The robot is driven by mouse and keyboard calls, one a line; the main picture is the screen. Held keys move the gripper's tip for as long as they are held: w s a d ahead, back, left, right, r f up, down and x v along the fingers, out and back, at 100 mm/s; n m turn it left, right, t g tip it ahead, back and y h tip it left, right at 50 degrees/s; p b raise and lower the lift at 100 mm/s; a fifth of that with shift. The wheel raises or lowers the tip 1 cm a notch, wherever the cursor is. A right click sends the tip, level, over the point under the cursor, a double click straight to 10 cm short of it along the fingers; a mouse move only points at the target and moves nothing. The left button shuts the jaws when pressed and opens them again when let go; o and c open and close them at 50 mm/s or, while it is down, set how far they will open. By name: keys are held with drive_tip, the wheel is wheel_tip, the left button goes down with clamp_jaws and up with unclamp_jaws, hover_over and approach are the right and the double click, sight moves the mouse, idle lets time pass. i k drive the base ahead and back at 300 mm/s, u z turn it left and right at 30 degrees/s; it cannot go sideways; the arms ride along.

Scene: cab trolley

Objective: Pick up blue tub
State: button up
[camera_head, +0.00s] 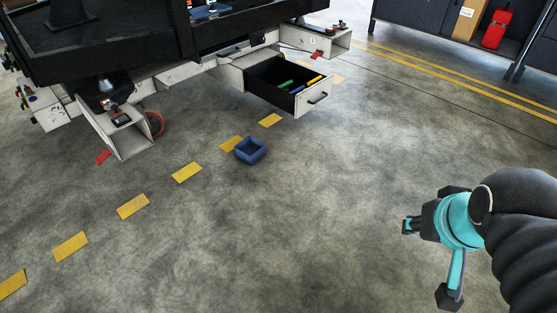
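The blue tub (251,157) is a small open container standing upright on the concrete floor, near the middle of the view, beside a yellow floor dash. It looks empty. My gripper (428,262) is at the lower right, well apart from the tub, to its right and nearer to me. Its two dark fingertips are spread wide apart with nothing visible between them.
A white trolley with an open drawer (315,99) stands behind the tub; the drawer holds several coloured items. A dark bench with a red canister (496,29) is at the back right. The floor (330,190) between gripper and tub is clear.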

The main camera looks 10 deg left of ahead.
sight(249, 150)
drive_tip(key=z, duration=0.05)
drive_tip(key=i, duration=1.05)
drive_tip(key=u, duration=0.7)
drive_tip(key=i, duration=0.9)
drive_tip(key=u, duration=1.4)
drive_tip(key=i, duration=0.4)
drive_tip(key=u, duration=0.4)
